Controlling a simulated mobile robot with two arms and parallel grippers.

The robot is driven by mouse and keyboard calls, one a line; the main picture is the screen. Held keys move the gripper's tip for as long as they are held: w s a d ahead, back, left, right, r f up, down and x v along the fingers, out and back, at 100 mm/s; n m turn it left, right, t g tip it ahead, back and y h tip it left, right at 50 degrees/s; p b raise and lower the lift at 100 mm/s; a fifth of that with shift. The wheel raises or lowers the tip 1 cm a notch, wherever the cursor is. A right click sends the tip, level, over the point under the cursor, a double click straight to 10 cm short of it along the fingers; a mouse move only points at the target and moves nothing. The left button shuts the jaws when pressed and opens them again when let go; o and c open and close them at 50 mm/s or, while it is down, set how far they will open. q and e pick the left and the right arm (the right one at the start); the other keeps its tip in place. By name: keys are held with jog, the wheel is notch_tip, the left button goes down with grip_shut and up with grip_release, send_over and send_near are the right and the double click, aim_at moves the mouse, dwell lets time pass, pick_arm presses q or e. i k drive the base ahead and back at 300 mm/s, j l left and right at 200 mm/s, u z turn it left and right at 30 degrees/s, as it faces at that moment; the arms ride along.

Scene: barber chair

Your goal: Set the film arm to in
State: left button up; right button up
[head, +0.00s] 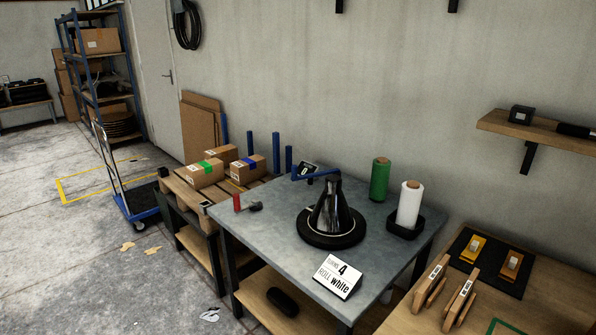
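A blue bent bar (318,174), which looks like the film arm, stands at the back of the grey table. It reaches across beside the top of a dark, shiny cone-shaped load (333,208). The load stands on a round black turntable (312,237). Whether the bar is set in or out I cannot tell. A small dark display (305,169) sits behind the bar. A white film roll (409,203) stands upright in a black holder (405,227), and a green roll (379,180) stands behind it. Neither of my grippers is in view.
A card (339,277) reading "TURNS 4 ROLL white" stands on the grey table (270,235). A red and black tool (246,205) lies at its left. Taped boxes (204,174) sit on a wooden table at left. Another wooden table (540,310) is at right.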

aim_at(294, 177)
jog(key=i+j+z, duration=0.1)
jog(key=z, duration=0.5)
jog(key=i+j+z, duration=0.2)
jog(key=j, duration=0.2)
jog(key=i+j+z, duration=0.15)
jog(key=j, duration=0.25)
jog(key=i+j+z, duration=0.2)
jog(key=j, duration=0.2)
jog(key=j+z, duration=0.2)
jog(key=j, duration=0.2)
